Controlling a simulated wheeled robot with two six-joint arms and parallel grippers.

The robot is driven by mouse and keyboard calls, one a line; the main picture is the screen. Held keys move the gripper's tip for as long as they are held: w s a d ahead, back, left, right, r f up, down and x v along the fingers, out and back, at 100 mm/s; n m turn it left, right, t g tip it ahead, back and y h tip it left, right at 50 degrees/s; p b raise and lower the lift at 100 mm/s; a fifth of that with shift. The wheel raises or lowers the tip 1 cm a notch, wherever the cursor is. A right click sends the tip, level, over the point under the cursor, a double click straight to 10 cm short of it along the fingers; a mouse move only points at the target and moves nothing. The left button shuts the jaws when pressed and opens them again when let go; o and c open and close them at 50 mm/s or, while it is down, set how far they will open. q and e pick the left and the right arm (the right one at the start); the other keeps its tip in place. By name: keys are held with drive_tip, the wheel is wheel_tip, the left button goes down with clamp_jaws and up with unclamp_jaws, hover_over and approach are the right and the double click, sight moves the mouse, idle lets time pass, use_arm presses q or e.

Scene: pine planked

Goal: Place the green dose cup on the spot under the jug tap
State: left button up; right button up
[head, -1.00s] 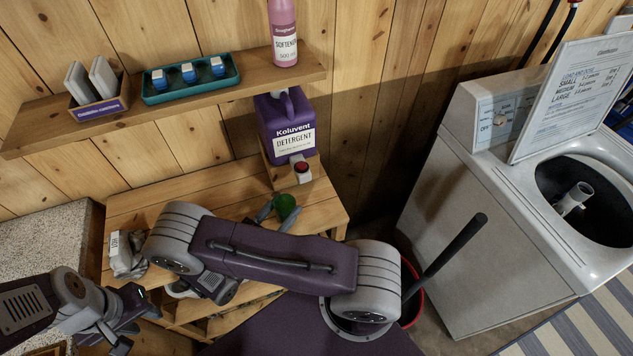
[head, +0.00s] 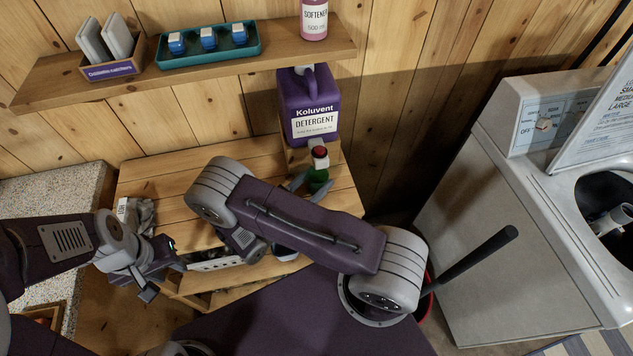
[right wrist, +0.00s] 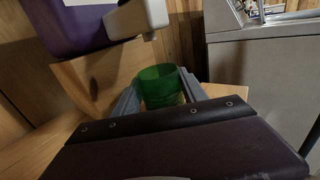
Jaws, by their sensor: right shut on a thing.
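The green dose cup (head: 317,177) is in the head view just below the red-topped tap (head: 319,154) of the purple detergent jug (head: 309,103). My right gripper (head: 309,186) is shut on the cup. In the right wrist view the cup (right wrist: 158,86) is upright between the two fingers, and the tap (right wrist: 153,14) shows above and a little left of it. Whether the cup touches the wood below is hidden. My left gripper (head: 153,288) hangs at the left, away from the cup, with its fingers apart and nothing between them.
The jug stands on a wooden block (head: 296,158) on the slatted bench (head: 168,175). A shelf (head: 110,87) above holds a teal tray (head: 209,46), a small box and a softener bottle. A washing machine (head: 480,210) stands right. A crumpled cloth (head: 137,214) lies on the bench's left.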

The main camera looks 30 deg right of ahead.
drive_tip(key=shift+d+f, duration=0.1)
drive_tip(key=shift+f, duration=0.1)
drive_tip(key=o, duration=1.3)
drive_tip(key=shift+w+d+f, duration=0.1)
drive_tip(key=shift+d, duration=0.2)
use_arm(q)
drive_tip(key=shift+w+d+f, duration=0.1)
drive_tip(key=shift+d, duration=0.2)
use_arm(e)
drive_tip(key=shift+a, duration=0.15)
use_arm(q)
drive_tip(key=shift+a, duration=0.1)
use_arm(e)
drive_tip(key=shift+r, duration=0.4)
drive_tip(key=b+v, duration=0.2)
drive_tip(key=v, duration=1)
drive_tip(key=shift+f+b, duration=0.2)
drive_tip(key=shift+b, duration=0.1)
use_arm(q)
wheel_tip(320, 180, down, 2)
drive_tip(key=shift+f, duration=0.15)
use_arm(e)
drive_tip(key=shift+r, duration=0.1)
